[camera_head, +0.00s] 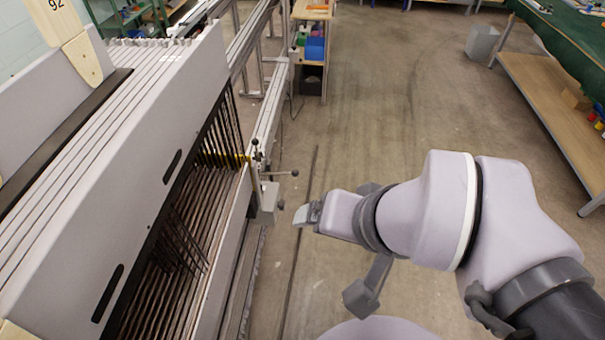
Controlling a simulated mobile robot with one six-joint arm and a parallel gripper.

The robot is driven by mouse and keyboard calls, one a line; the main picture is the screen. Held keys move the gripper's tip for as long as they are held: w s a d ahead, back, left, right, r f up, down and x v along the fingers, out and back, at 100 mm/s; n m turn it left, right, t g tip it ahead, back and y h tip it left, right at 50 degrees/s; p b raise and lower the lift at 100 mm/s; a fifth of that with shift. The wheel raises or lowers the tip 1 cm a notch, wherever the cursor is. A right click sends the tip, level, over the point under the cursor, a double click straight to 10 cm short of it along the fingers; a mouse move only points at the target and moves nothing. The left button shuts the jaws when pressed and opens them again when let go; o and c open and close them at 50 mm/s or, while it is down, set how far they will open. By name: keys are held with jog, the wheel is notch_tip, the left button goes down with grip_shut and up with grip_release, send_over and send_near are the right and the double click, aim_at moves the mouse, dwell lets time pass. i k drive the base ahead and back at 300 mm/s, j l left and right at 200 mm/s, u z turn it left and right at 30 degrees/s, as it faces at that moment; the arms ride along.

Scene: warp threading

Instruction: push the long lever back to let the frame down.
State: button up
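The loom-like frame (150,120) is a tall pale-grey panel stack with dark slots and rows of dark wires, at the left. A small bracket (268,196) sits at its right edge. A thin lever (280,174) with a dark knob sticks out from the bracket to the right. Other small knobbed handles (256,150) stand just above it; I cannot tell for sure which is the long lever. My gripper (304,214) is just right of and below the bracket, pointing left. It appears apart from the lever. Its finger gap is too small to judge.
A metal rail (262,135) runs back from the bracket. A wooden shelf unit with coloured bins (313,48) stands behind. A wooden bench (550,90) is at the right, with a grey bin (481,42) near it. The concrete floor (390,100) between is clear.

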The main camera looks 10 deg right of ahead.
aim_at(294, 173)
jog(key=i, duration=1.1)
